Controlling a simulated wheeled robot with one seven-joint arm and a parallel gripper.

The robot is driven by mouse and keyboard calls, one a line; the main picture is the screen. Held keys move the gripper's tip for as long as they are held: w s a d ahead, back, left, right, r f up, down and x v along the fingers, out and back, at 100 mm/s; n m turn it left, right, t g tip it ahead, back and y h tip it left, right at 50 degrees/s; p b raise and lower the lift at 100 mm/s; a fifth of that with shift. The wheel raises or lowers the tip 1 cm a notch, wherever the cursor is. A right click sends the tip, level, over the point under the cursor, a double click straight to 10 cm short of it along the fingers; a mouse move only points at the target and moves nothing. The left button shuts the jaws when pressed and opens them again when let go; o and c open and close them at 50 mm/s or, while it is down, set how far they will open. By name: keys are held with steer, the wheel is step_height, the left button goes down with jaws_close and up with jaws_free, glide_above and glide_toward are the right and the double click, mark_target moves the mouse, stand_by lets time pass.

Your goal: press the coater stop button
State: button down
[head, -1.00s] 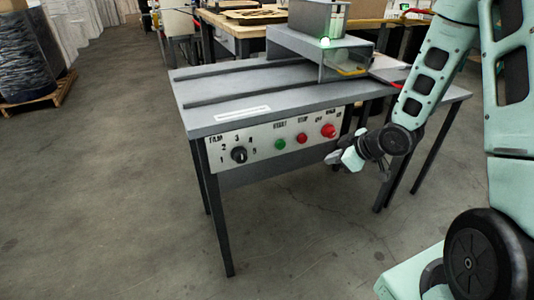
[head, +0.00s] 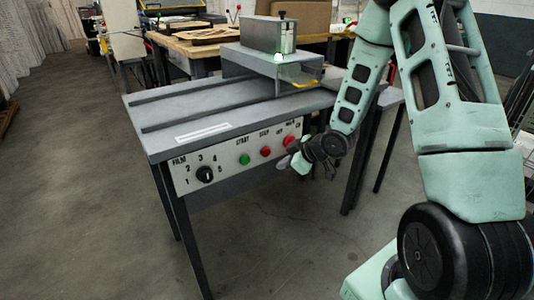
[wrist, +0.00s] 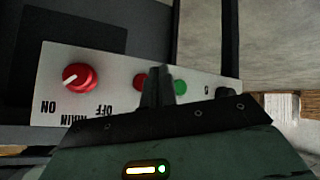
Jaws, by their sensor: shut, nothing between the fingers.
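The coater's pale control panel (head: 225,161) is on the front of the grey table. The red stop button (head: 265,152) sits right of the green start button (head: 244,159), with the red main knob (head: 289,140) farther right. My gripper (head: 284,162) is shut and empty, just below and in front of the panel's right end. In the wrist view the panel appears upside down. My shut fingers (wrist: 157,86) show between the stop button (wrist: 140,82), partly hidden, and the green button (wrist: 180,87). I cannot tell whether they touch the panel.
A black film dial (head: 205,174) is at the panel's left. A wooden workbench (head: 200,48) stands behind. The floor left of the table is clear.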

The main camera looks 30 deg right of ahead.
mark_target(266, 157)
steer(key=shift+w+a+p, duration=0.1)
steer(key=shift+w+p, duration=0.3)
steer(key=shift+w, duration=1.85)
steer(key=shift+w, duration=0.1)
steer(key=shift+w, duration=0.3)
steer(key=shift+w+p, duration=0.4)
steer(key=shift+w, duration=0.15)
stand_by(0.9)
stand_by(0.3)
steer(key=shift+s, duration=0.95)
steer(key=shift+s, duration=0.1)
steer(key=s, duration=0.4)
steer(key=shift+s+b, duration=0.4)
